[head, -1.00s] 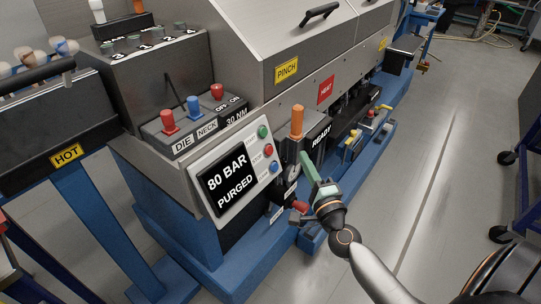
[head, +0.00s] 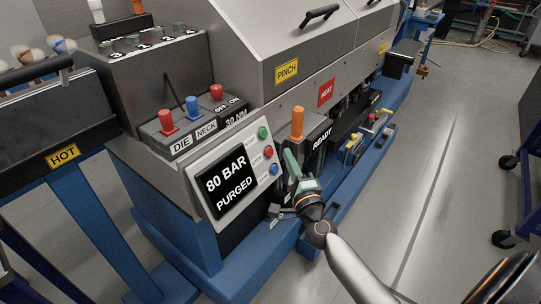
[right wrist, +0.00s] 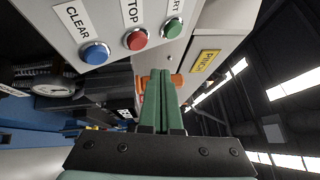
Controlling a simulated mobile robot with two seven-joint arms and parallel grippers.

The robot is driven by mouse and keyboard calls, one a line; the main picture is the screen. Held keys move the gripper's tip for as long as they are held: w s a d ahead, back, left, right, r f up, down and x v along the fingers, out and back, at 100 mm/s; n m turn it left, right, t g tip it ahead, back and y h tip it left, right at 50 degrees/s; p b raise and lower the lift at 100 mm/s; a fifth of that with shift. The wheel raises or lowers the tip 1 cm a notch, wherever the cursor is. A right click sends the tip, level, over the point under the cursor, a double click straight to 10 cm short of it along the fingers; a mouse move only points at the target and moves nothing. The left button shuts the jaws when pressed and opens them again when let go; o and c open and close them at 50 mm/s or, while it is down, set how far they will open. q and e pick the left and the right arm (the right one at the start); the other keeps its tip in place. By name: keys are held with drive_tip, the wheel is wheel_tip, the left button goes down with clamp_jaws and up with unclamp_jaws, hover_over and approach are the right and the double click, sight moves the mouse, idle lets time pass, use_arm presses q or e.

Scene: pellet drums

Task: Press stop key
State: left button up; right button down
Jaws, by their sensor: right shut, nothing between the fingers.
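The stop key is a red round button (head: 268,152) on a light grey control panel, between a green button (head: 262,133) above and a blue button (head: 274,169) below. In the right wrist view the red button (right wrist: 137,41) carries a partly cut-off "TOP" label. My right gripper (head: 288,153) has green fingers, shut and empty, just right of the panel's button column. In the right wrist view its fingertips (right wrist: 160,73) are below and right of the red button, with a visible gap in the picture. My left gripper is not in view.
A black display (head: 230,181) reads "80 BAR PURGED" beside the buttons. An orange handle (head: 297,122) stands close behind the right fingers. Red and blue levers (head: 193,106) stand on the box above the panel. Open floor (head: 430,190) lies to the right.

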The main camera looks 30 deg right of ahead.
sight(270, 152)
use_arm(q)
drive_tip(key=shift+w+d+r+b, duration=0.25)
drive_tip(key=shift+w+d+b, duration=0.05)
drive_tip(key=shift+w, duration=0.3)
use_arm(e)
drive_tip(key=shift+w+a+f, duration=0.25)
drive_tip(key=shift+w+a, duration=0.05)
drive_tip(key=shift+w, duration=0.35)
drive_tip(key=shift+w+a+f, duration=0.25)
drive_tip(key=shift+w, duration=0.4)
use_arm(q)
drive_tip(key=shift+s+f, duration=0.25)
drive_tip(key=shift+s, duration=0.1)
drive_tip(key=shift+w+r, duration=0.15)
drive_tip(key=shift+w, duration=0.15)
use_arm(e)
drive_tip(key=shift+w+a+f, duration=0.1)
drive_tip(key=shift+w+a, duration=0.05)
drive_tip(key=shift+w, duration=0.2)
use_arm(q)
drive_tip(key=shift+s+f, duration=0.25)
use_arm(e)
drive_tip(key=shift+w, duration=0.1)
